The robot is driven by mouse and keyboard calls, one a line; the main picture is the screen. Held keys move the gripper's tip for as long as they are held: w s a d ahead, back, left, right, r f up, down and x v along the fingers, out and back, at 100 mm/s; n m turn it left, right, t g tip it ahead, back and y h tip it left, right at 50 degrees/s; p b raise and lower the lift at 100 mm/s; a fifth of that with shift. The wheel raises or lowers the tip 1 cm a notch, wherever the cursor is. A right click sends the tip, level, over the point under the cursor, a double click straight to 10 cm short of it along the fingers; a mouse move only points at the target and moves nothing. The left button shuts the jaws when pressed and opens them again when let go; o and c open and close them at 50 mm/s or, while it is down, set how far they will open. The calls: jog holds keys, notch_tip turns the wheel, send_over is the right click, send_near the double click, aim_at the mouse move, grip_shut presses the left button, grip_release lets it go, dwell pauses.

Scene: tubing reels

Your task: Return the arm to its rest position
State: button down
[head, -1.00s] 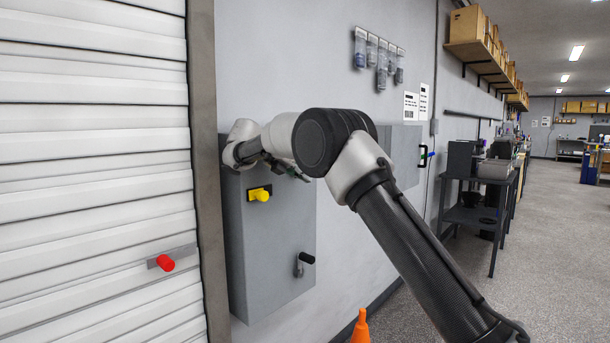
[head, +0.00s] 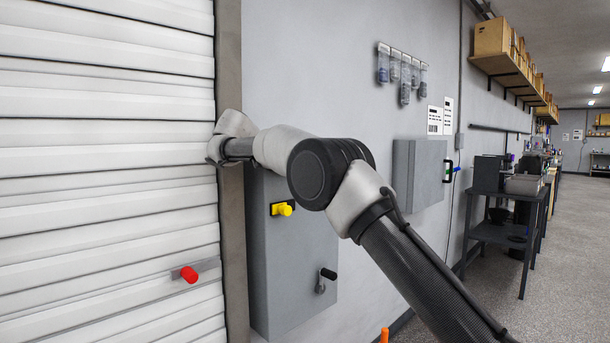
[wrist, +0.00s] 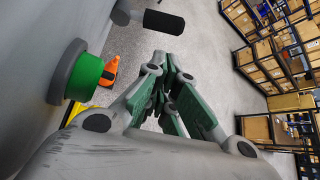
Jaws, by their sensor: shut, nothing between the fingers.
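My arm reaches from the lower right of the head view up to the left, with its wrist end beside the door frame, in front of the top of the grey cabinet (head: 290,285). My gripper (wrist: 165,75) shows in the wrist view, its green-padded fingers together with nothing held. In the head view the fingers are hidden behind the wrist. The cabinet front carries a yellow knob (head: 282,209) and a black-handled lever (head: 327,274). The lever's black handle (wrist: 163,22) appears beyond the fingertips in the wrist view.
A white slatted shutter with a red knob (head: 188,274) stands at left. In the wrist view a green round knob (wrist: 85,77) is close left of the fingers, with an orange cone (wrist: 110,70) on the floor behind. A second grey box (head: 418,180) hangs right. Open floor lies right.

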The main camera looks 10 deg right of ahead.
jog(key=s+d+r+m+g+y, duration=0.1)
jog(key=s+d+r+m, duration=0.1)
jog(key=s+d+m, duration=0.3)
jog(key=s+d+r+m+y, duration=0.1)
jog(key=s+d, duration=0.1)
jog(key=d, duration=0.6)
jog(key=s+d+f+m+y, duration=0.1)
jog(key=s+d+m+y, duration=0.4)
jog(key=s+d, duration=0.6)
jog(key=s+f+m+y, duration=0.1)
jog(key=s+f+m, duration=0.4)
jog(key=s, duration=0.5)
jog(key=s+d+f+m+y, duration=0.1)
jog(key=s+f+m, duration=0.5)
jog(key=s, duration=0.4)
jog(key=s+f+m+y, duration=0.1)
jog(key=s+f+m, duration=0.4)
jog(key=s, duration=0.5)
jog(key=shift+d+f+t+y, duration=0.3)
jog(key=shift+d+f+t, duration=0.1)
jog(key=shift+f, duration=0.3)
jog(key=shift+s+a, duration=0.1)
